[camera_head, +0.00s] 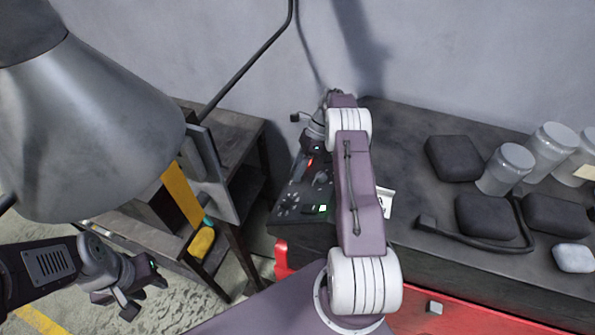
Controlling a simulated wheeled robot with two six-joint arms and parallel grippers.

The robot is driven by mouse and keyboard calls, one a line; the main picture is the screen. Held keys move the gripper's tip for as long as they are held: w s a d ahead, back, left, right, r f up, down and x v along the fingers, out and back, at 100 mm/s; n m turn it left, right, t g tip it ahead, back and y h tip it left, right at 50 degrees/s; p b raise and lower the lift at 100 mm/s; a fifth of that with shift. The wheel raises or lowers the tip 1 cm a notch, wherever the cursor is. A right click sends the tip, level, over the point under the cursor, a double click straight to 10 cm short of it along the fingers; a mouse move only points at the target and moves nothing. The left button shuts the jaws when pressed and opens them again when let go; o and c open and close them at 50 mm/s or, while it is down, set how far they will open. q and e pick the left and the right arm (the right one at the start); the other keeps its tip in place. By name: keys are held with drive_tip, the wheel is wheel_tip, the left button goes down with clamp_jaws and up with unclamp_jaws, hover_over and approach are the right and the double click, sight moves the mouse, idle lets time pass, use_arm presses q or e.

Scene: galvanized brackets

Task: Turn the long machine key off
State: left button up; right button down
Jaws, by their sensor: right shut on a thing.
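My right gripper (311,150) is at the back of the panel, shut on what seems to be the long machine key. The key is hidden by the gripper and arm, so its angle cannot be seen. My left gripper (142,298) is at the lower left, open and empty, away from the panel.
Black cases (455,158), grey jars (507,170) and a black bent bar (470,238) lie on the bench (408,150) at right. A large grey lamp shade (95,120) fills the upper left. A wooden stand with a yellow part (180,195) is left of the panel.

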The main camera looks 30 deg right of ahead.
idle(0.5)
drive_tip(key=c, duration=1)
unclamp_jaws()
drive_tip(key=shift+w+r, duration=0.1)
drive_tip(key=shift+r, duration=0.05)
drive_tip(key=shift+r+b, duration=0.35)
drive_tip(key=shift+b, duration=0.05)
drive_tip(key=r, duration=0.1)
drive_tip(key=r+b, duration=0.1)
drive_tip(key=r, duration=0.1)
drive_tip(key=shift+s+d+r, duration=0.15)
drive_tip(key=shift+s+d, duration=0.05)
drive_tip(key=shift+s, duration=0.05)
drive_tip(key=s+d+r+b, duration=0.1)
drive_tip(key=s+r, duration=0.1)
drive_tip(key=s, duration=0.1)
drive_tip(key=s+d+r+b, duration=0.1)
drive_tip(key=s+d+r, duration=0.1)
drive_tip(key=s, duration=0.1)
drive_tip(key=s+d+r, duration=0.1)
drive_tip(key=s+r, duration=0.1)
drive_tip(key=s, duration=0.1)
drive_tip(key=shift+s+d+b, duration=0.1)
drive_tip(key=shift+d+b, duration=0.1)
drive_tip(key=shift+b, duration=0.2)
drive_tip(key=shift+s+d+r, duration=0.2)
drive_tip(key=shift+s+r, duration=0.2)
drive_tip(key=shift+c, duration=0.3)
